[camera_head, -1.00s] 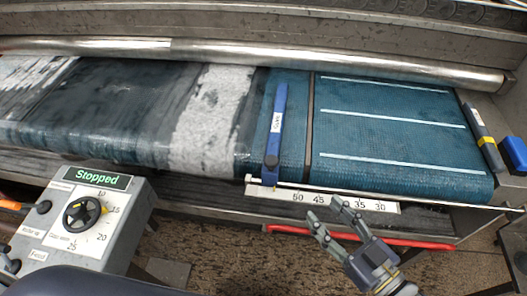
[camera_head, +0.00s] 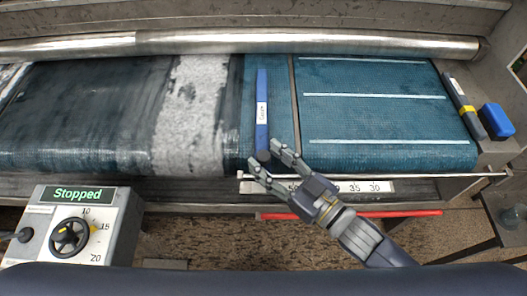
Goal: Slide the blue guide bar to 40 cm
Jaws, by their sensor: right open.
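The blue guide bar (camera_head: 262,105) stands lengthwise across the teal belt, left of a dark strip, with a white label on its middle. My right gripper (camera_head: 266,158) is open at the bar's near end, its two fingertips on either side of the dark knob there. I cannot tell whether they touch it. The white scale (camera_head: 365,187) lies along the front rail. My left gripper is not in view.
A control box (camera_head: 120,225) with a "Stopped" display and a dial stands at front left. A dark tool (camera_head: 465,108) and a blue block (camera_head: 497,121) sit at right. A red bar (camera_head: 400,214) runs below the scale.

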